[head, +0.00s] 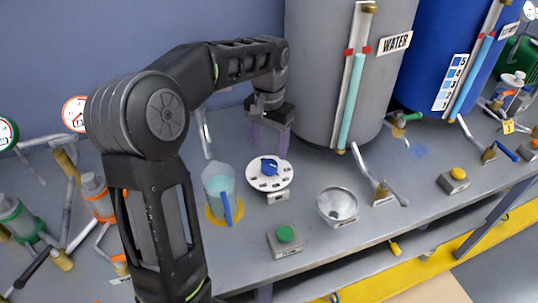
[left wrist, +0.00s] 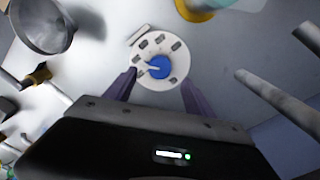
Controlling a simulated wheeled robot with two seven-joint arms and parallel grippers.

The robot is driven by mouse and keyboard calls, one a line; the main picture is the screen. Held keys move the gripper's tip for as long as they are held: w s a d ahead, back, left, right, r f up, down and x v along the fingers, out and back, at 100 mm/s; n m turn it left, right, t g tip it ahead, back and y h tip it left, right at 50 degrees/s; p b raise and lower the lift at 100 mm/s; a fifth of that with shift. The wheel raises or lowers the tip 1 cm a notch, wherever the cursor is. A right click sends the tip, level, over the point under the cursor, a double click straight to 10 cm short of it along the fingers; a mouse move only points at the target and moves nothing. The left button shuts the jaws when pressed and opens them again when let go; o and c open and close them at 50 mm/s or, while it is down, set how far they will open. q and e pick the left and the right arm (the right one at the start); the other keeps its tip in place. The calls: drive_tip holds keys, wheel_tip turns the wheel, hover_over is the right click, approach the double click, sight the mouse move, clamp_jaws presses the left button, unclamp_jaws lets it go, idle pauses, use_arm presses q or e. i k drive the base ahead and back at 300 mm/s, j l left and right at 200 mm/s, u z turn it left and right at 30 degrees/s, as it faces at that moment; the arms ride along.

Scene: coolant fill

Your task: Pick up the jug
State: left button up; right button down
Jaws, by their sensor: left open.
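The jug (head: 217,190) is a clear cup with light teal liquid and a blue handle, standing upright on a yellow disc (head: 211,218) on the bench. My left gripper (head: 270,140) is open and empty, with purple fingers pointing down. It is behind and to the right of the jug, apart from it, above the back of a white dial with a blue knob (head: 265,168). In the left wrist view the open fingers (left wrist: 158,90) frame that dial (left wrist: 157,84). My right gripper is not in view.
A grey WATER tank (head: 318,80) and a blue tank (head: 430,50) stand at the back. A funnel (head: 338,205), a green button box (head: 285,240) and a yellow button box (head: 454,178) are on the bench. Green and orange valves (head: 100,200) and pipes crowd the left.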

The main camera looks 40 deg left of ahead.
sight(217, 178)
drive_tip(key=k+l, duration=0.8)
drive_tip(key=l, duration=0.1)
